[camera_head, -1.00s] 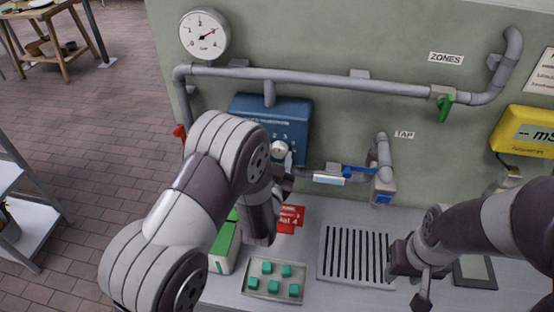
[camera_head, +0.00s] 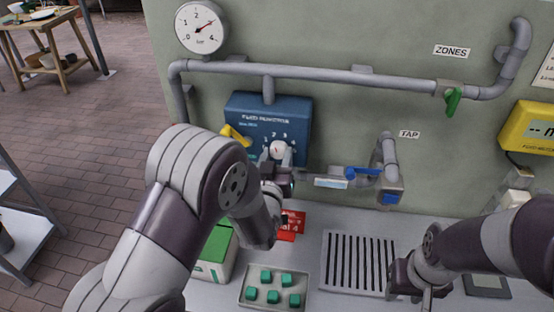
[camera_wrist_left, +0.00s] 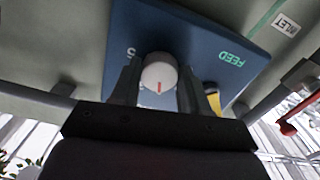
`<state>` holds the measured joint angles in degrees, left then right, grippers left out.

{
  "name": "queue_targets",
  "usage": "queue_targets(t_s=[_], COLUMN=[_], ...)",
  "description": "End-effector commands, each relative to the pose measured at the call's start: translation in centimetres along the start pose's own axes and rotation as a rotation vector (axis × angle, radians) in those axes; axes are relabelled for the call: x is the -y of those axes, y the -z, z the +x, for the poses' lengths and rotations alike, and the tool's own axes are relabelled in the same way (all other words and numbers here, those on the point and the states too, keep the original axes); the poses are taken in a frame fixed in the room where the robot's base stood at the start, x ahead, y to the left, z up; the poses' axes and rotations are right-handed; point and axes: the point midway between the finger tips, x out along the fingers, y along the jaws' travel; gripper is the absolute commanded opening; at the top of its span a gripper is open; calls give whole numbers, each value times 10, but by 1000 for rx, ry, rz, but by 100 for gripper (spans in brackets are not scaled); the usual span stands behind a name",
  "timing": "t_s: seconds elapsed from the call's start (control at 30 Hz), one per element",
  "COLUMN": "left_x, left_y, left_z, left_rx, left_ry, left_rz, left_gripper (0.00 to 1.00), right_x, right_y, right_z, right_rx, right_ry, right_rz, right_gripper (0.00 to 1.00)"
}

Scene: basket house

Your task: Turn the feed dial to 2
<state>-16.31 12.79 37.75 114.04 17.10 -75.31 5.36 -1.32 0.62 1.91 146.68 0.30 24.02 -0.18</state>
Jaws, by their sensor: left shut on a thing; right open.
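The feed dial is a round white knob (camera_head: 277,149) on the front of the blue feed box (camera_head: 262,108), with numbers around its upper side. In the left wrist view the knob (camera_wrist_left: 159,75) has a red pointer mark and sits between my two fingers; the lettering on the blue box (camera_wrist_left: 205,40) appears upside down. My left gripper (camera_head: 276,157) is shut on the knob. The fingers cover part of the number scale, so I cannot read the dial's setting. My right gripper (camera_head: 424,295) is open and empty, low at the right above the counter.
A yellow handle (camera_head: 235,134) is at the box's left side. A blue-handled tap (camera_head: 362,172) is close right of my left gripper.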

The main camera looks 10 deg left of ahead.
Motion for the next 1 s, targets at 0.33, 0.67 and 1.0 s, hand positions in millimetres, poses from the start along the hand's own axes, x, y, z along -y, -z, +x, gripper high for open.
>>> queue_targets(t_s=[0.33, 0.67, 1.0], left_x=[1, 0, 0], left_y=[-4, -2, -5], left_z=[-2, -1, -44], left_rx=[12, 6, 3], left_ry=[1, 1, -3], left_rz=[-1, -2, -3], left_gripper=[15, 70, 70], right_x=[0, 0, 0], right_y=[0, 0, -2], right_z=[1, 0, 17], right_rx=[0, 0, 0], right_ry=[0, 0, 0], right_rz=[0, 0, 0], right_gripper=[43, 43, 43])
